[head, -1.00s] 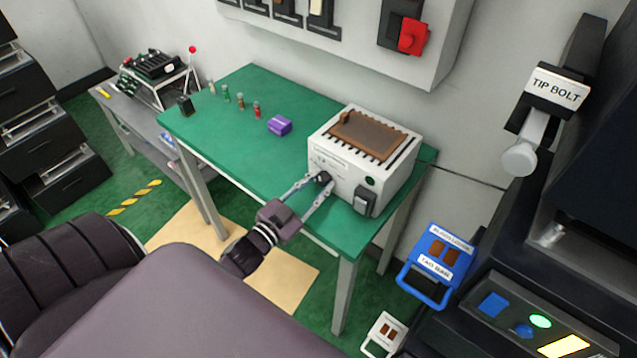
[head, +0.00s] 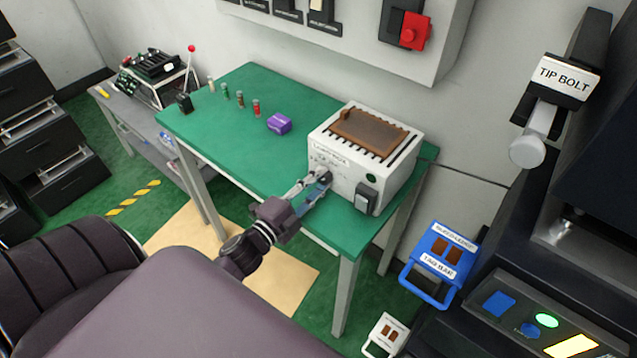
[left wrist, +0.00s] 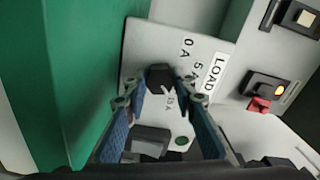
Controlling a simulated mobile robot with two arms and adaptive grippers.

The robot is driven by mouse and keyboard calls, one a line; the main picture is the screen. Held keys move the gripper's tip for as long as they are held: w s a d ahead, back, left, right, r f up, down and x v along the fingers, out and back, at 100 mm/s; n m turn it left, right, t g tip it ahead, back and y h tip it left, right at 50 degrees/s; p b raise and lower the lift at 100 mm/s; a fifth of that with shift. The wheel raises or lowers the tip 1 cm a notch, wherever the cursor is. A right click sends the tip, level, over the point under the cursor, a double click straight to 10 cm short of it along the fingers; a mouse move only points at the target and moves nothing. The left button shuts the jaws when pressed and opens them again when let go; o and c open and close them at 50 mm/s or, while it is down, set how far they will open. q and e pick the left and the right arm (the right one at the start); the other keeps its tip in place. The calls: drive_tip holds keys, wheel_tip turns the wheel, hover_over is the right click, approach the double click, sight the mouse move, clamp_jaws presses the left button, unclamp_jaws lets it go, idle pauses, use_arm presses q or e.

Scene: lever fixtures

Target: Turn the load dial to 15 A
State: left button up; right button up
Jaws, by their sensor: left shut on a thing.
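The load box (head: 345,190) is a white case with a brown slotted top, standing on the green table. Its small black load dial (left wrist: 160,77) is on the front face, with printed marks 0 A, 5 A and 15 A around it in the left wrist view. My left gripper (head: 324,180) is shut on the dial, one fingertip on each side, as the left wrist view (left wrist: 158,98) also shows. A short pale line shows by the dial's edge near the 15 A mark; I cannot tell the exact setting. My right gripper is out of view.
The box's rocker switch (head: 366,198) and green lamp (head: 371,178) are right of the dial. A purple block (head: 279,123) and several small coloured pieces stand on the green table (head: 230,130). A wall panel with a red switch (head: 413,32) hangs above.

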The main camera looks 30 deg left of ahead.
use_arm(q)
drive_tip(key=shift+f+m+b, duration=0.1)
drive_tip(key=shift+m+b, duration=0.3)
drive_tip(key=shift+m, duration=1.1)
drive_tip(key=o, duration=1.1)
drive_tip(key=shift+o, duration=0.2)
drive_tip(key=shift+s, duration=0.1)
drive_tip(key=s, duration=1.2)
drive_tip(key=shift+a, duration=0.45)
